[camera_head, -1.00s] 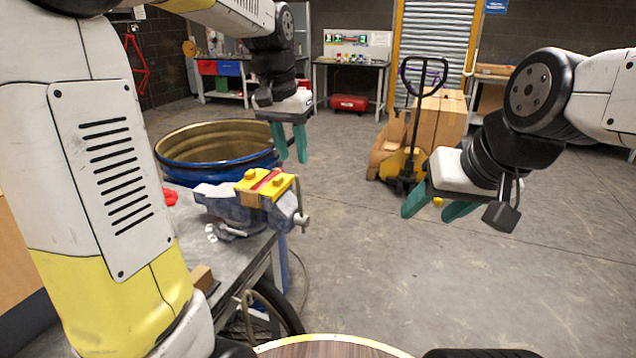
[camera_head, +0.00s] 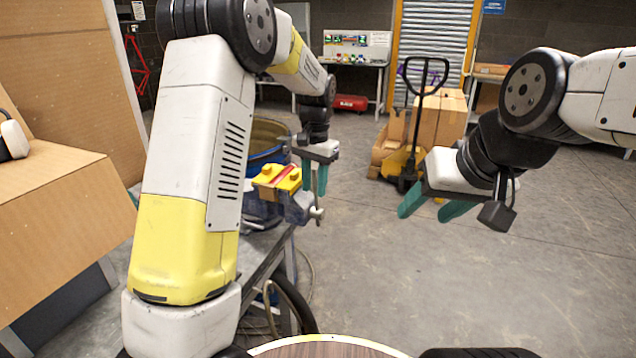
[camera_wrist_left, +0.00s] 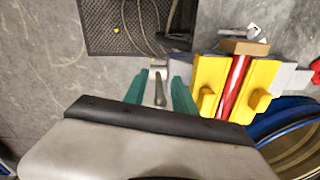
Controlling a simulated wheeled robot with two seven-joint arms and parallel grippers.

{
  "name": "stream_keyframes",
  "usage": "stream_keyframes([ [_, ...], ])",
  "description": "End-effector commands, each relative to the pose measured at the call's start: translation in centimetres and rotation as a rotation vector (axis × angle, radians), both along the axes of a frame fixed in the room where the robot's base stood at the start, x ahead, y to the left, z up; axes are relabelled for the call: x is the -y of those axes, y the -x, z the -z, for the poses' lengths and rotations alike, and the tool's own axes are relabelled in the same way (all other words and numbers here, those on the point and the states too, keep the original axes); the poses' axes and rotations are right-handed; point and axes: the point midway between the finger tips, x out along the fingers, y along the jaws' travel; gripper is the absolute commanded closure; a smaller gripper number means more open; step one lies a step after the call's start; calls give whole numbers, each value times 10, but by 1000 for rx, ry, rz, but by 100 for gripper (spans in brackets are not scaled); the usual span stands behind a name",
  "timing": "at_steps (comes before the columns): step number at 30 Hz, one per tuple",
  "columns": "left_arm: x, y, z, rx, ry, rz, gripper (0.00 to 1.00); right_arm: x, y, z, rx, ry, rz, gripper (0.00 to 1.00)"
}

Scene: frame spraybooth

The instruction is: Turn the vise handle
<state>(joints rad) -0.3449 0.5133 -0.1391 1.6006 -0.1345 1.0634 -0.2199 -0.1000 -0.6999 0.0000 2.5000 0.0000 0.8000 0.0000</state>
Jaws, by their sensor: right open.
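The vise (camera_head: 262,208) is blue-grey with yellow jaw covers (camera_head: 270,182) clamping a red bar (camera_wrist_left: 234,85), and it sits on the metal workbench. Its metal handle (camera_head: 317,213) is at the vise's right end. My left gripper (camera_head: 315,192) is just above that end, pointing down. In the left wrist view, the teal fingers (camera_wrist_left: 158,98) are apart, with the handle (camera_wrist_left: 160,90) showing between them and gaps at both sides. I cannot tell whether the handle lies fully within the fingers' depth. My right gripper (camera_head: 428,210) is open and empty, away to the right.
A blue drum (camera_head: 262,160) stands behind the vise. The workbench (camera_head: 262,255) has a wheel and hose below its edge. A pallet jack (camera_head: 405,165) with cardboard boxes (camera_head: 440,118) stands farther back. The floor at right is clear.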

Motion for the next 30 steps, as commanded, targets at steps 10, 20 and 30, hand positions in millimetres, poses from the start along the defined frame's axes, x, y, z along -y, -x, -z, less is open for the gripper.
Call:
stream_keyframes([
  [10, 0, 0, 8, 1, 1, -1, 67, 0, 0, 0, 0, 0, 0, 46],
  [20, 0, 0, 8, 1, 1, -1, 100, 0, 0, 0, 0, 0, 0, 46],
  [30, 0, 0, 8, 1, 1, -1, 100, 0, 0, 0, 0, 0, 0, 46],
])
